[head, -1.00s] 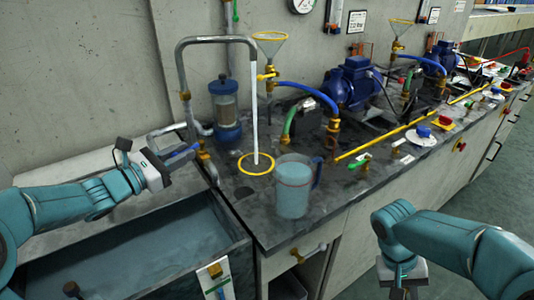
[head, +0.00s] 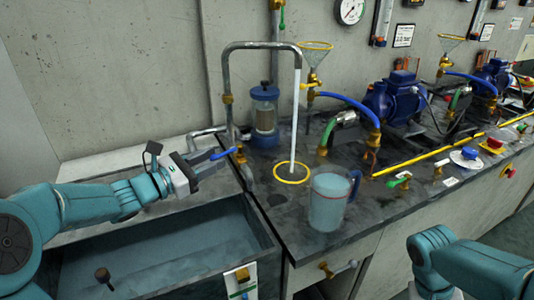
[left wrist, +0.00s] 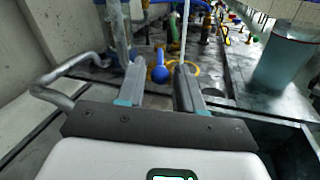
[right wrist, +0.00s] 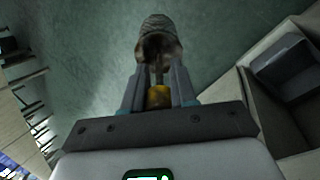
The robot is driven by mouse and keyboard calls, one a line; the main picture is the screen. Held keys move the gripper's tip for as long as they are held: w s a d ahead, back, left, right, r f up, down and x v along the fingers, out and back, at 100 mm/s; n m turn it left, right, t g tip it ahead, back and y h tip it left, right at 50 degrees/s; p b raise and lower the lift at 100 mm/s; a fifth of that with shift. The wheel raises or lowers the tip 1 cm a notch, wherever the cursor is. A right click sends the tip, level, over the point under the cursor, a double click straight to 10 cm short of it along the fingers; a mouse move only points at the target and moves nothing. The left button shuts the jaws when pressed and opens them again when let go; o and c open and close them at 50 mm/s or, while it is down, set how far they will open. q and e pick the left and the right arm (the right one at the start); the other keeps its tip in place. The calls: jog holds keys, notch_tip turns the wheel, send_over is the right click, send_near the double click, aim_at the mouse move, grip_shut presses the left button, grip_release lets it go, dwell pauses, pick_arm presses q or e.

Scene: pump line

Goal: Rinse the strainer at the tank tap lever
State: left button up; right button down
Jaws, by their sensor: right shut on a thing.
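The blue tap lever (head: 222,154) sticks out from a brass valve on the grey gooseneck pipe (head: 228,85) beside the tank (head: 265,245). My left gripper (head: 195,163) is open at the lever's left end. In the left wrist view the blue lever (left wrist: 160,73) shows between the parted fingers (left wrist: 160,82), apparently not clamped. A thin white stream (head: 295,120) runs from the spout to a yellow ring (head: 291,173) on the bench. My right gripper (right wrist: 158,92) is shut on the strainer (right wrist: 158,40), a grey mesh cylinder with a brass end, above the floor.
A clear jug (head: 328,200) stands on the dark bench right of the ring. A blue-capped filter housing (head: 264,115) stands behind the pipe. Blue pumps (head: 392,100), hoses and valves line the bench's right. Water fills the tank. Green floor is free below the right gripper.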

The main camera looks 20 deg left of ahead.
pick_arm(q)
jog(key=v, duration=0.8)
jog(key=shift+s+a, duration=0.15)
jog(key=shift+s, duration=0.05)
jog(key=shift+s+a, duration=0.1)
jog(key=shift+s, duration=0.25)
jog(key=shift+s, duration=0.1)
